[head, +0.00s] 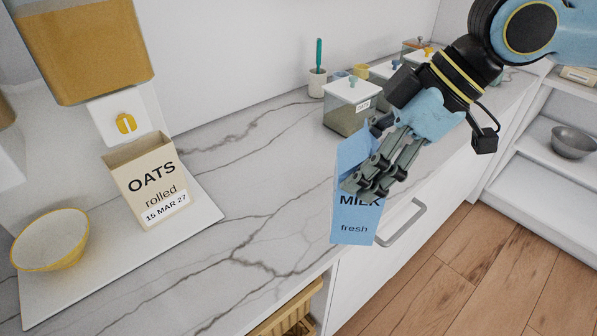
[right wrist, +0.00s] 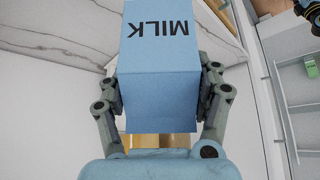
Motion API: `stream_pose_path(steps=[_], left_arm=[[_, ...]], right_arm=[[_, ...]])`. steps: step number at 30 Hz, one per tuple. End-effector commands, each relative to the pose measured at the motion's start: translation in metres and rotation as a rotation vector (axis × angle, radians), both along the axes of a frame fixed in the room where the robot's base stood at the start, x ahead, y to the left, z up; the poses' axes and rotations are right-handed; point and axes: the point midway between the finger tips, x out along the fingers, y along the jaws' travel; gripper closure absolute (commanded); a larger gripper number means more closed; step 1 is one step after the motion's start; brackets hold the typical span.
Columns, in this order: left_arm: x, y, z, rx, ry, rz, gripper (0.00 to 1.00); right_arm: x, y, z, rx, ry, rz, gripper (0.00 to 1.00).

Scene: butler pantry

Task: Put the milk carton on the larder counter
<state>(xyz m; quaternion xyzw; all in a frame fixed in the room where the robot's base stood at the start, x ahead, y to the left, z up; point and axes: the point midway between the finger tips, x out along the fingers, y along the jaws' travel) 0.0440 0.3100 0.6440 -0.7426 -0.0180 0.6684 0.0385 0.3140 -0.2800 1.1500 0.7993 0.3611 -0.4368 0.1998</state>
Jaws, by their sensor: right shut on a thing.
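The blue milk carton (head: 352,222), lettered "MILK fresh", is held roughly upright in my right gripper (head: 366,182). My right gripper is shut on it, with its fingers across the upper part. In the head view the carton appears in front of the counter's front edge, over a white drawer front with a handle. I cannot tell its height against the counter top. In the right wrist view the carton (right wrist: 158,75) sits between both fingers. The white marble counter (head: 262,215) runs from front left to back right. My left gripper is not in view.
An oats box (head: 150,185) and a yellow-rimmed bowl (head: 50,240) stand on a white board (head: 120,265) at left. Lidded canisters (head: 348,107) and a small pot (head: 317,83) stand further back. The middle of the counter is clear. A metal bowl (head: 573,141) sits on right shelves.

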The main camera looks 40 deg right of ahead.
Motion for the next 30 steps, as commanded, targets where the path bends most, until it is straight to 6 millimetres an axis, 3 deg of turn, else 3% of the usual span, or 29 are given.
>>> stream_pose_path(steps=[5, 21, 30], left_arm=[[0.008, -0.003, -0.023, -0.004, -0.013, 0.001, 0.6], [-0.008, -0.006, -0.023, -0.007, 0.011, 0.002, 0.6], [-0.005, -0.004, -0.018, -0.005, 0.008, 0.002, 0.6]], right_arm=[[0.021, 0.007, -0.016, 0.015, -0.009, -0.003, 0.94], [0.101, 0.021, -0.059, 0.01, -0.003, -0.001, 0.94], [0.11, 0.023, -0.085, 0.006, 0.003, 0.002, 0.94]])
